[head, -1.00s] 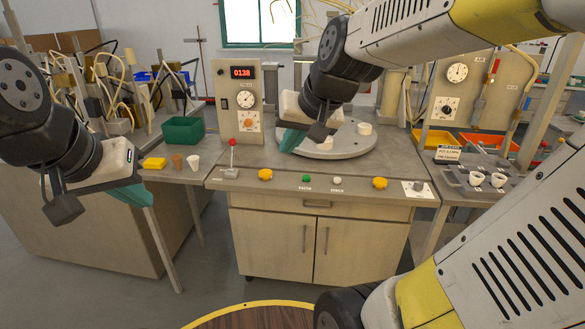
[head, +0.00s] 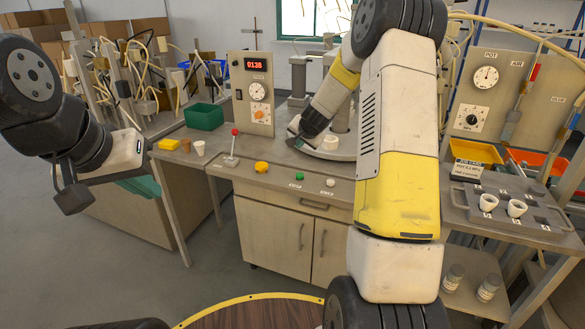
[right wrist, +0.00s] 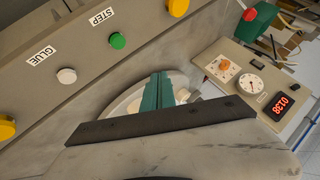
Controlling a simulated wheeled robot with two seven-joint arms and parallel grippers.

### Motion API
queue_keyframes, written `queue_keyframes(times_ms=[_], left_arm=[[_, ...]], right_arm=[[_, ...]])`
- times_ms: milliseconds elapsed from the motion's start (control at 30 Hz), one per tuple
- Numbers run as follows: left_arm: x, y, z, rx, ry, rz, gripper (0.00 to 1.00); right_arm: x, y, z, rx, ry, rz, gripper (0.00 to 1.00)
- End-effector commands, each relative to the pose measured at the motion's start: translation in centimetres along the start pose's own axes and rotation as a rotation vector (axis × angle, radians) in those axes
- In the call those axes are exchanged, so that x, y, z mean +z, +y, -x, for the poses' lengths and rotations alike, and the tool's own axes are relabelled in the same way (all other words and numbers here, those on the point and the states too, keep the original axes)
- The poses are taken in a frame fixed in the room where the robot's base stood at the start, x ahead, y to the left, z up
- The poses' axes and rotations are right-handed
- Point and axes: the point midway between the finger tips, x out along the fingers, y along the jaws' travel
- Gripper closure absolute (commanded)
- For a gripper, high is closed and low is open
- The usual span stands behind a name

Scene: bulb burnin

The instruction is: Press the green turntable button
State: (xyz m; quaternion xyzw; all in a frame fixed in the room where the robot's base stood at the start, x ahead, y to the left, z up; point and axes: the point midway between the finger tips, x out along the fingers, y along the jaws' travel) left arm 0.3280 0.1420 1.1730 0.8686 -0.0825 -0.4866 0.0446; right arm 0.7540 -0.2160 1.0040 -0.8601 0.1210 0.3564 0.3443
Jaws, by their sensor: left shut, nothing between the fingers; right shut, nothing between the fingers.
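The green button (head: 299,176) sits on the bench's front strip, between a yellow button (head: 262,167) and a white button (head: 331,182). In the right wrist view the green button (right wrist: 117,40) is beside the label STEP, and the white button (right wrist: 67,75) is beside GLUE. My right gripper (head: 295,139) is over the grey turntable (head: 338,155), behind the green button and apart from it. Its teal fingers (right wrist: 158,90) are shut and empty. My left gripper (head: 142,187) is shut and empty at the left, away from the buttons.
A red-knobbed lever (head: 233,145) stands left of the buttons. A panel with a red 0138 display (head: 255,65) stands behind. A green bin (head: 204,116) is at the left, and a grey tray with white cups (head: 519,208) at the right. My right arm hides part of the bench.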

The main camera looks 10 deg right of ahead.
Motion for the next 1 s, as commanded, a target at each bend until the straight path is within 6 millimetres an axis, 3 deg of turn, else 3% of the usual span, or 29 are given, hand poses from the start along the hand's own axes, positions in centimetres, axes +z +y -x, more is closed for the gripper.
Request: queue_keyframes(times_ms=[133,567,1000], left_arm=[[0.0,0.0,0.0,0.000,0.000,0.000,1.00],[0.0,0.0,0.0,0.000,0.000,0.000,1.00],[0.0,0.0,0.0,0.000,0.000,0.000,1.00]], right_arm=[[-0.1,0.7,-1.2,0.011,0.011,-0.019,1.00],[0.0,1.0,-1.5,0.013,0.011,-0.020,1.00],[2.9,3.8,-5.3,0.015,0.007,-0.022,1.00]])
